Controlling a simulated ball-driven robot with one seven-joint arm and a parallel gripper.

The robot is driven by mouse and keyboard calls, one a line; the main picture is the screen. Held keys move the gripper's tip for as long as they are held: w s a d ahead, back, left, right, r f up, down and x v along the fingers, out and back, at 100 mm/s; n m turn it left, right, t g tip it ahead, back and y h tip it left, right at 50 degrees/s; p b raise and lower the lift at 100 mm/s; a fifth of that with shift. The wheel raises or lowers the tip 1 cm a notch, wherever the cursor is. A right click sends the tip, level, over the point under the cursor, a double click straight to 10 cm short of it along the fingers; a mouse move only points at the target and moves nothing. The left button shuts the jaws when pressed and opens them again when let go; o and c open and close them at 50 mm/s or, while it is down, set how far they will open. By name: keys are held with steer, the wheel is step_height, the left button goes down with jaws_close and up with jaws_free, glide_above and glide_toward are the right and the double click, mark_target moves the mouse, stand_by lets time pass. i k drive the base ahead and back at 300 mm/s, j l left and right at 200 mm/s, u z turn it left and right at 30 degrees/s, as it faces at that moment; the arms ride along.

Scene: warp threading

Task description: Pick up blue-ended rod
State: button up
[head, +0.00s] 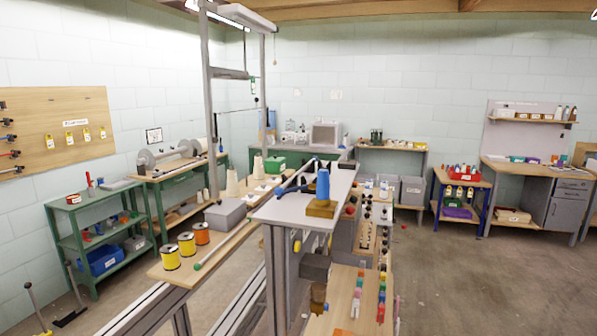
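I cannot single out the blue-ended rod for certain. Long blue pieces (296,181) lie at an angle on the grey-topped bench, beside a blue cone (323,184) on a wooden block. They are too small to tell whether one is a rod with a blue end. A thin rod with a green end (198,265) lies on the wooden bench top to the left. Several slim tools with dark, blue or red parts hang at the left edge of the wall board (62,130). My gripper is not in view.
Yellow and orange spools (187,243) stand on the wooden bench near a grey box (225,215). A metal frame (207,100) rises behind. A green shelf (95,235) stands at left. Coloured pieces line a low wooden top (340,300). Floor at right (490,290) is clear.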

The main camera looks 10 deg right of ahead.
mark_target(277, 192)
steer(key=i+l+u, duration=0.1)
steer(key=l, duration=0.25)
steer(key=i+l, duration=0.3)
steer(key=i+l+u, duration=0.15)
steer(key=l, duration=0.3)
steer(key=i+l+u, duration=0.1)
steer(key=l, duration=0.3)
steer(key=i+l+u, duration=0.1)
steer(key=i+l, duration=0.15)
steer(key=l, duration=0.15)
steer(key=i+l, duration=0.15)
steer(key=l, duration=0.25)
steer(key=u, duration=0.05)
